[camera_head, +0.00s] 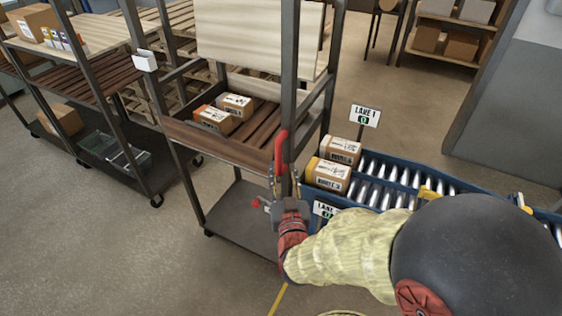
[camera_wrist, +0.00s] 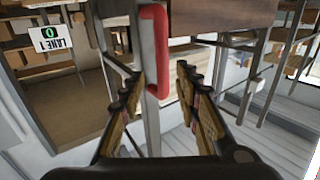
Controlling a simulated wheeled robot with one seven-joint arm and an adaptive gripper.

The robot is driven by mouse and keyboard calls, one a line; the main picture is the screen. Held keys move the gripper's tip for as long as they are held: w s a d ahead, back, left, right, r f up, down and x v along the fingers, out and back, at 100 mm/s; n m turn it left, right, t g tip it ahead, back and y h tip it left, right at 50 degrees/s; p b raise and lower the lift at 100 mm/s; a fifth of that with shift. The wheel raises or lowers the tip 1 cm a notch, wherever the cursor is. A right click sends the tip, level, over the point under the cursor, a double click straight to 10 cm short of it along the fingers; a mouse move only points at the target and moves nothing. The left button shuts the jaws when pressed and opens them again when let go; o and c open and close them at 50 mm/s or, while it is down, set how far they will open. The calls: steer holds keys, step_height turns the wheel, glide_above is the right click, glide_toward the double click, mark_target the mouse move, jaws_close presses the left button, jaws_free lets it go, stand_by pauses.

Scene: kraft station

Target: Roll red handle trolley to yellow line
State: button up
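The trolley (camera_head: 232,150) is a dark metal frame with wooden shelves and a grey bottom deck. Its red handle (camera_head: 281,152) is fixed upright to the near right post. In the wrist view the red handle (camera_wrist: 160,55) stands between and ahead of the two finger pairs. My gripper (camera_head: 283,182) is at the lower end of the handle. In the wrist view my gripper (camera_wrist: 157,82) is open, with a clear gap on each side of the handle. I cannot tell whether anything touches. A short piece of yellow line (camera_head: 278,299) shows on the floor, partly hidden by my arm.
Small cartons (camera_head: 236,106) sit on the trolley's middle shelf. A blue roller conveyor (camera_head: 400,180) with cartons (camera_head: 328,174) and a lane 1 sign (camera_head: 365,116) stands close at right. Another shelf cart (camera_head: 100,110) stands at left. The floor (camera_head: 110,250) at front left is clear.

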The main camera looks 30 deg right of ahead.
steer(key=v, duration=0.5)
steer(key=shift+s, duration=0.1)
stand_by(0.3)
steer(key=s+a+f+n+g+y, duration=0.2)
steer(key=a+f+g+y, duration=0.6)
steer(key=f, duration=0.5)
steer(key=s+a+r+n+g, duration=0.2)
steer(key=s+a+g, duration=0.15)
steer(key=s, duration=0.25)
steer(key=s+d+r+h, duration=0.1)
steer(key=s+d+r, duration=0.1)
steer(key=r, duration=0.7)
steer(key=s+d+r+p, duration=0.1)
steer(key=s+d+r, duration=0.2)
steer(key=r, duration=0.7)
steer(key=shift+s+h+p, duration=0.3)
steer(key=shift+s+h, duration=0.1)
steer(key=shift+s, duration=0.45)
